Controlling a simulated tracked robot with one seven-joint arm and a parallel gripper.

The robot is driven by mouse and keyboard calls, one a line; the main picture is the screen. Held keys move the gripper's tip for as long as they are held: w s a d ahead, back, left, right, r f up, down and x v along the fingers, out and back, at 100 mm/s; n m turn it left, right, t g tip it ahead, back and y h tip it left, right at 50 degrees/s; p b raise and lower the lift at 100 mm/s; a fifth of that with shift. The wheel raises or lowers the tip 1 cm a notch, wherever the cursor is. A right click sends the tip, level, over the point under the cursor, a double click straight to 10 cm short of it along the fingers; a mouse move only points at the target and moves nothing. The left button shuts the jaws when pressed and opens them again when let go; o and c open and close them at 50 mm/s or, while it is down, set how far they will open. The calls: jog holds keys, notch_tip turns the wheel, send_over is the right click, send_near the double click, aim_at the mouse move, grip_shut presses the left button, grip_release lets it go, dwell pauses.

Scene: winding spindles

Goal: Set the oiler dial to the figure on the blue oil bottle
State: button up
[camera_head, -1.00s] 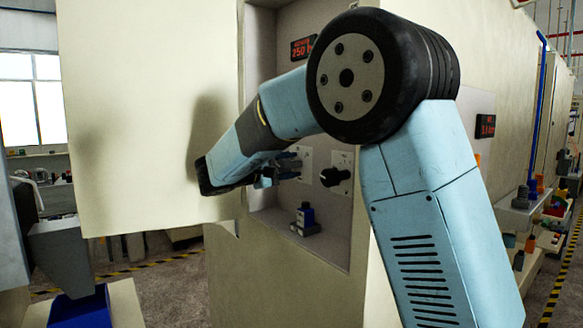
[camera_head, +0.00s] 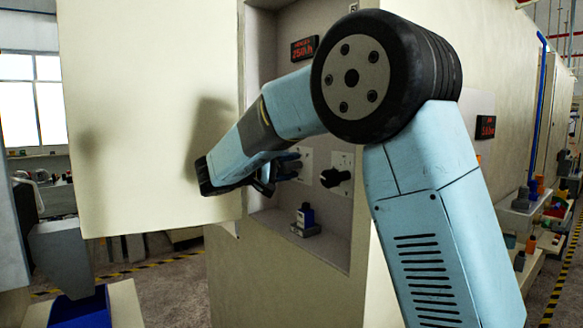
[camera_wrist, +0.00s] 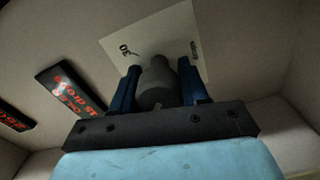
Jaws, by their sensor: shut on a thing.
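My gripper (camera_wrist: 160,88) is shut on a grey dial knob (camera_wrist: 156,75), one blue finger on each side. The knob sits on a white plate (camera_wrist: 178,35) with a printed 30 beside it; other markings are hidden or too blurred to read. In the head view my gripper (camera_head: 287,168) is at the left of two dials inside the cabinet recess. The right dial has a black knob (camera_head: 335,178) and stands free. A small blue bottle (camera_head: 307,212) with a pale label stands upright below, on the recess floor; its figure is too small to read.
An open cream door (camera_head: 150,110) stands left of the recess, close to my wrist. A red-lit display (camera_head: 304,48) is above the dials, and another (camera_head: 485,127) is on the outer wall. A blue bin (camera_head: 80,308) is at lower left.

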jog(key=shift+a+f, duration=0.2)
jog(key=o, duration=1)
jog(key=shift+d, duration=0.1)
jog(key=shift+r, duration=0.1)
jog(key=v, duration=1.4)
jog(key=shift+w, duration=0.1)
